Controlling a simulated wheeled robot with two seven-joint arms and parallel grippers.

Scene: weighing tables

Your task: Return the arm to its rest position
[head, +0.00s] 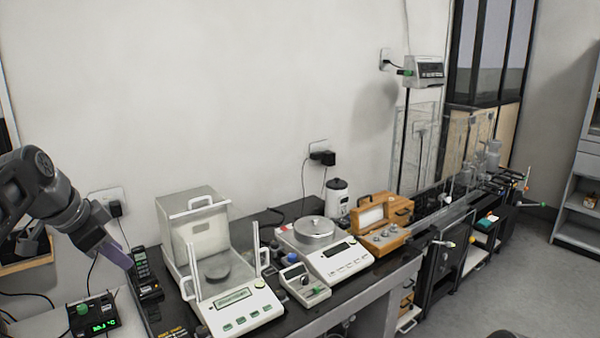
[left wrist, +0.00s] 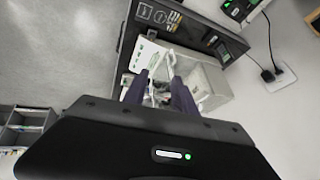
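My left arm comes in from the left edge of the head view. Its gripper (head: 118,257) points down and to the right, near the handset on the bench's left part. In the left wrist view the two dark fingers of the left gripper (left wrist: 160,82) stand apart, with nothing held between them. The balance with raised shield (left wrist: 150,54) shows beyond the fingertips, some way off. My right gripper does not show in either view.
The black bench (head: 345,296) carries a shielded balance (head: 241,303), a flat-pan balance (head: 345,262), a small meter (head: 304,285) and a wooden weight box (head: 388,238). A black handset (head: 142,265) and green-lit display (head: 93,315) lie at left. Free floor (head: 540,285) is at right.

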